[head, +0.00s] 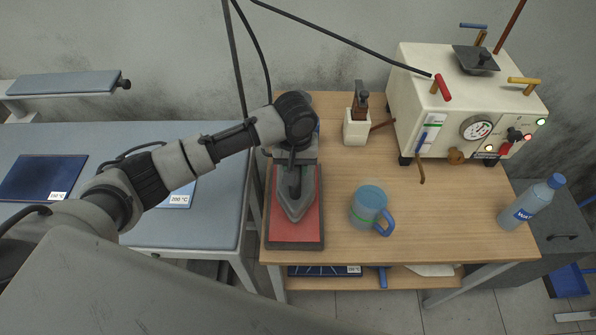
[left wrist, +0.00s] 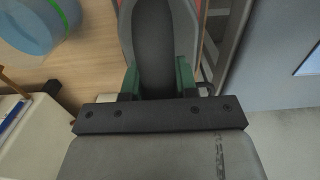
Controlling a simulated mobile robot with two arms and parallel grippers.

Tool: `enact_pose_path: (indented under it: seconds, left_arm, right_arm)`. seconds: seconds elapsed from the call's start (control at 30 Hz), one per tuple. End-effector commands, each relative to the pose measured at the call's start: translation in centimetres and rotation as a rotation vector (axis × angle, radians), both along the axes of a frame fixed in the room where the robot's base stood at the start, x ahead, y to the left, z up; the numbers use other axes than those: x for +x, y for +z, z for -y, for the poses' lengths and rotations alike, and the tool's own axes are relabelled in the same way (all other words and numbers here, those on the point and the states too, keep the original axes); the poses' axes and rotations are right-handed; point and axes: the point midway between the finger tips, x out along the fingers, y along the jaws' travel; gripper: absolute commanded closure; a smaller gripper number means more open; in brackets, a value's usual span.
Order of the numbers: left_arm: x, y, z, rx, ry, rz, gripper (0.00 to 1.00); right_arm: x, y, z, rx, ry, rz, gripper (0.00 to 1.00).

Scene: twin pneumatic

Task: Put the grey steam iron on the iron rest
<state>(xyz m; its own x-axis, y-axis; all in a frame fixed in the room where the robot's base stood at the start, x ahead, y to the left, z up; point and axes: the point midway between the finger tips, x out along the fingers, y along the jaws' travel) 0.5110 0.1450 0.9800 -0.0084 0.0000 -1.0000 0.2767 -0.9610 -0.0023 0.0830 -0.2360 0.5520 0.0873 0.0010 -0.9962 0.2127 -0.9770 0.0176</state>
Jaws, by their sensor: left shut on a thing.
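The grey steam iron (head: 297,203) is over the red pad of the iron rest (head: 312,241), at the left end of the wooden table, its tip toward the front edge. I cannot tell whether its sole touches the pad. My left gripper (head: 293,160) is at the iron's rear, shut on it. In the left wrist view the iron's grey body (left wrist: 160,45) shows between the green fingers of my left gripper (left wrist: 159,80). A strip of the rest's red surface (left wrist: 206,8) shows beside it. The arm hides part of the iron's back. My right gripper is not in view.
A blue mug (head: 369,207) stands right of the rest. A cream steam generator (head: 455,110), a small white block-like item (head: 357,128) and a water bottle (head: 531,202) are on the same wooden table (head: 420,220). A blue ironing board (head: 215,215) is to the left. Hoses hang above.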

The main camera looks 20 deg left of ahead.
Motion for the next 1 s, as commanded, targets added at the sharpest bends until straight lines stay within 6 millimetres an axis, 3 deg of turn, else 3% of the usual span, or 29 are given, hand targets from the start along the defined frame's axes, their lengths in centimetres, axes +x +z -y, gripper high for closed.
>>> enact_pose_path:
  seconds: [0.27,0.6,1.0]
  left_arm:
    - [1.4,-0.6,-0.4,-0.004,0.000,0.007,0.97]
    - [1.3,-4.1,-0.4,-0.003,-0.002,0.006,0.97]
    - [1.3,-4.5,-0.4,-0.005,-0.001,0.008,0.97]
  right_arm:
    - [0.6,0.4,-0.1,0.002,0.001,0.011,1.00]
    - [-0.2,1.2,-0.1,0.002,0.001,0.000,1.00]
    - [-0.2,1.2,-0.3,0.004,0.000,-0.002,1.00]
